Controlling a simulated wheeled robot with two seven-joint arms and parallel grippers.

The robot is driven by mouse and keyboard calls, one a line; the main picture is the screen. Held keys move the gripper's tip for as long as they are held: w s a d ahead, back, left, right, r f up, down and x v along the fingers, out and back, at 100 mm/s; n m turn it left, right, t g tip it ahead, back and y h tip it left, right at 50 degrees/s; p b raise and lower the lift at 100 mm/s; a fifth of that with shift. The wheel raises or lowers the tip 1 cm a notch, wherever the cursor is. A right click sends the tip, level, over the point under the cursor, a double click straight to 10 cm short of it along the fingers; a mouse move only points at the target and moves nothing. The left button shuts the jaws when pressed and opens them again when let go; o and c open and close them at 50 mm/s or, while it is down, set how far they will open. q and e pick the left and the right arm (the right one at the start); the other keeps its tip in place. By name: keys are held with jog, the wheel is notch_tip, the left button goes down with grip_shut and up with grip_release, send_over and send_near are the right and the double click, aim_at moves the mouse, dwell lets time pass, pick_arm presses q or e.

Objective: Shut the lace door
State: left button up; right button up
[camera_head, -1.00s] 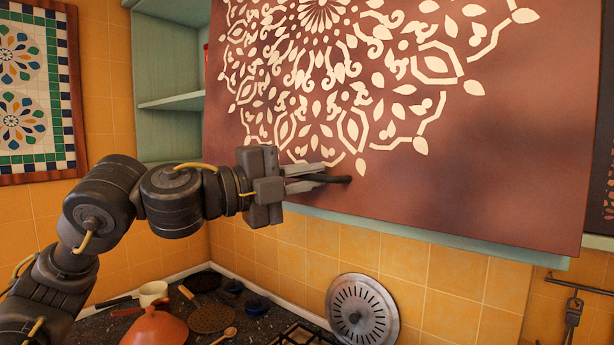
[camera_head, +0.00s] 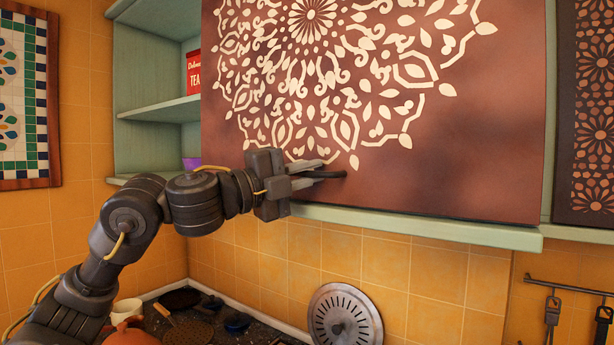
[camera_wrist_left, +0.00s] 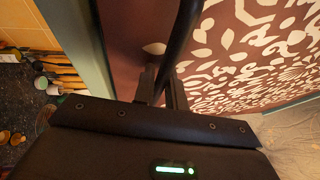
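The lace door (camera_head: 470,130) is a reddish-brown panel with a cream lace pattern, filling the upper middle of the head view. It covers the middle and right of a green cabinet; shelves show open at its left. A dark bar handle (camera_head: 328,174) is near its lower edge. My left gripper (camera_head: 312,172) is at this handle. In the left wrist view the dark bar (camera_wrist_left: 183,35) runs between the fingers (camera_wrist_left: 161,92), which look closed around it. The door's lace face also shows there (camera_wrist_left: 240,45). My right gripper is not in view.
The open shelf (camera_head: 160,108) holds a red tea box (camera_head: 193,74) and a purple item (camera_head: 191,163). A dark patterned door (camera_head: 585,120) is at the right. Below are a round metal lid (camera_head: 345,318), tiled wall and a cluttered counter. Utensils hang at lower right.

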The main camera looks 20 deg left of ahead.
pick_arm(q)
jog(key=shift+o, duration=0.3)
jog(key=shift+f, duration=0.1)
jog(key=shift+s+a+f+b, duration=0.25)
jog(key=shift+f+b, duration=0.05)
jog(key=shift+b, duration=0.15)
jog(key=b+v, duration=0.4)
jog(key=v, duration=0.6)
jog(key=shift+r, duration=0.35)
jog(key=shift+s, duration=0.1)
